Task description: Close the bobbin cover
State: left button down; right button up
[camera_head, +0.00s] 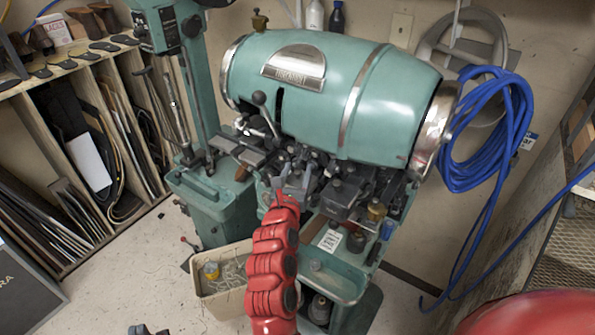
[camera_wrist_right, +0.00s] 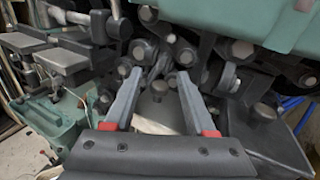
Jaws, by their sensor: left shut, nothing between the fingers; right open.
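The green sole stitcher (camera_head: 320,85) stands in the middle of the head view, with dark metal mechanisms below its barrel. My right gripper (camera_head: 292,182) is open in front of these mechanisms. In the right wrist view its two grey fingers (camera_wrist_right: 155,100) point into the machine, apart. A grey part with a round knob (camera_wrist_right: 158,88) lies between and beyond them, with no visible grip on it. A dark plate with another knob (camera_wrist_right: 262,112) is to the right. I cannot tell which part is the bobbin cover. My left gripper (camera_head: 148,330) shows only its tips at the bottom edge, shut and empty.
A beige bin (camera_head: 222,290) with a yellow item stands left of my right arm. A green post machine (camera_head: 180,60) and a wooden rack (camera_head: 120,110) are at left. A blue hose (camera_head: 490,130) hangs at right. Bare floor lies at lower left.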

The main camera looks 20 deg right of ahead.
jog(key=b+v, duration=0.6)
jog(key=v, duration=1.1)
jog(key=shift+s, duration=0.2)
